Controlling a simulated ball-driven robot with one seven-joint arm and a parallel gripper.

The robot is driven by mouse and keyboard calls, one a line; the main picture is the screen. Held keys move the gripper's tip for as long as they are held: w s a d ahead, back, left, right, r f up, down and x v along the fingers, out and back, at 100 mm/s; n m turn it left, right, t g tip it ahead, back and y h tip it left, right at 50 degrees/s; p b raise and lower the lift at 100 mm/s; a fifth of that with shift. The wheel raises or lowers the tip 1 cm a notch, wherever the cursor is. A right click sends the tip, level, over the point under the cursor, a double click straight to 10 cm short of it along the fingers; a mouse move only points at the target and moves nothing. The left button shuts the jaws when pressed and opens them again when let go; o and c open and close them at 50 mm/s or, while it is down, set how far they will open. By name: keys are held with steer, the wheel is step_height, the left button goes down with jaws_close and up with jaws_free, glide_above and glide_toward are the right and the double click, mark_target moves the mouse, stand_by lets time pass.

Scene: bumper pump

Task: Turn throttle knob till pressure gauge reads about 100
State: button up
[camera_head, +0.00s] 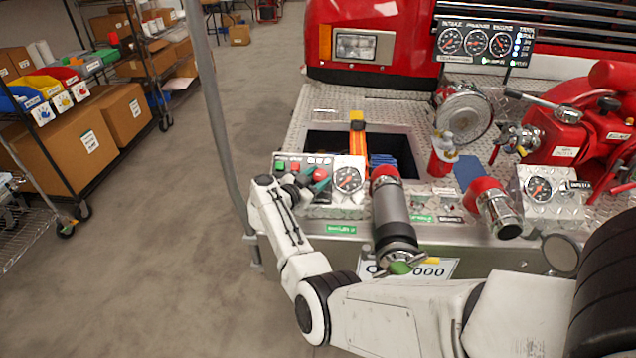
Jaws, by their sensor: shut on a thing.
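The pump control panel (289,160) stands at the left of the red truck's bumper. A red knob (320,174) sits on its face, beside the round black pressure gauge (348,180) with its white markings and red needle. The gauge is too small for me to read a number. My gripper (308,181) reaches in from the left of the panel. Its dark fingers are shut on the red knob, and they partly hide it and the lower left of the panel.
A grey hose coupling with red collar (391,215) stands just right of the gauge. A grey upright pole (215,110) rises left of the panel. A second gauge box (551,200) and a three-gauge panel (482,42) are further right. Floor at left is clear before the shelves.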

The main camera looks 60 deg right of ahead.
steer(key=shift+w+m+g+y+b, duration=0.2)
steer(key=shift+m+g+y+b, duration=0.5)
steer(key=shift+m+g+b, duration=0.4)
steer(key=shift+m, duration=0.4)
steer(key=o, duration=1.1)
steer(key=shift+c, duration=0.2)
steer(key=v, duration=1)
steer(key=shift+w+a, duration=0.3)
steer(key=shift+r, duration=0.1)
